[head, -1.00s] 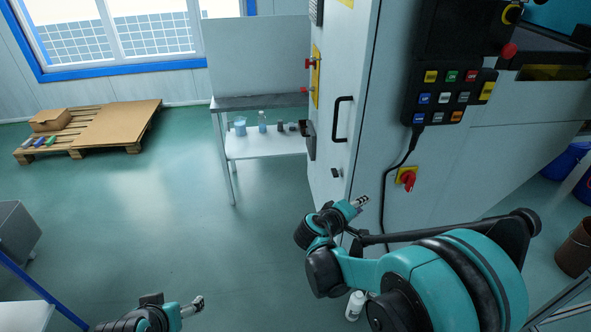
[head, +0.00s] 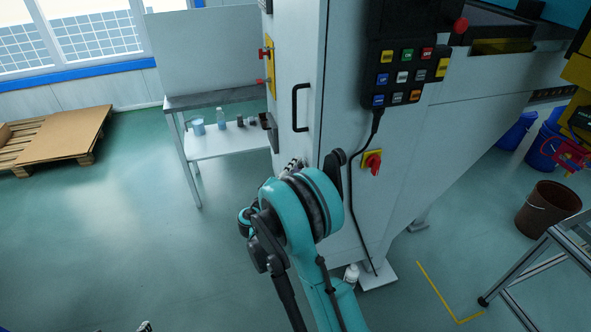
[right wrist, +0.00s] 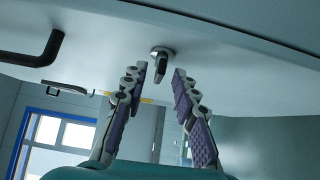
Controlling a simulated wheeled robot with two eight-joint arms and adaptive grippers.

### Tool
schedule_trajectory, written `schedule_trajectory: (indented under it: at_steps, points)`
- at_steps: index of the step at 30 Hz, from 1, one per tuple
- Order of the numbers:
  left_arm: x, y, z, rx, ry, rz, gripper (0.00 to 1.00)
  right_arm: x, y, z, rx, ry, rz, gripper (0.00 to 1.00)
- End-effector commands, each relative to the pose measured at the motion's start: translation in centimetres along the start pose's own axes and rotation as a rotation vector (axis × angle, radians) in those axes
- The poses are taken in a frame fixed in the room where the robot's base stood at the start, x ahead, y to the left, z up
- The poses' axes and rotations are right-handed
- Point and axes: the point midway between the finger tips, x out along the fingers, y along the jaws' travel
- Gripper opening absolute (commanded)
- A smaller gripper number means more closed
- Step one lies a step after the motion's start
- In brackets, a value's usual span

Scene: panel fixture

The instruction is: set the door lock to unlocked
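The door lock is a small metal turn knob (right wrist: 159,60) on a round base on the pale cabinet door (head: 304,55). Its tab points downward in the right wrist view. My right gripper (right wrist: 160,72) is open, with its purple-padded fingers on either side of the knob and a visible gap to each. In the head view my right gripper (head: 291,166) is at the door below the black handle (head: 295,108), partly hidden by my arm, and the lock is hidden there. Only a tip of my left gripper (head: 145,327) shows at the bottom edge.
A button panel (head: 405,74) hangs on the cabinet, its cable running down past a red rotary switch (head: 372,162) on a yellow plate. A side table (head: 205,99) with small items stands left of the cabinet. Open floor lies at left.

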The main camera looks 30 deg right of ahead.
Motion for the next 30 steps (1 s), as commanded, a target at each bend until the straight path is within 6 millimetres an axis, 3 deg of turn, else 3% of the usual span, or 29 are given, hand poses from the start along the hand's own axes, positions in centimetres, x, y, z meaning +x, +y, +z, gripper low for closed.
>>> schedule_trajectory:
  at_steps: [11,14,15,30]
  points:
    - [0.16,0.0,0.1,0.0,0.0,0.0,0.78,0.85,0.06,0.04,0.0,0.0,-0.001,0.28]
    - [0.16,0.0,0.1,0.0,0.0,0.0,0.78,0.84,0.05,0.04,0.0,0.0,-0.001,0.02]
    - [0.16,0.0,0.1,0.0,0.0,0.0,0.78,0.84,0.05,0.04,0.0,0.0,-0.001,0.0]
    - [-0.66,0.0,-0.48,0.0,0.0,0.0,0.78,0.81,0.37,0.04,-0.053,0.0,-0.057,0.0]
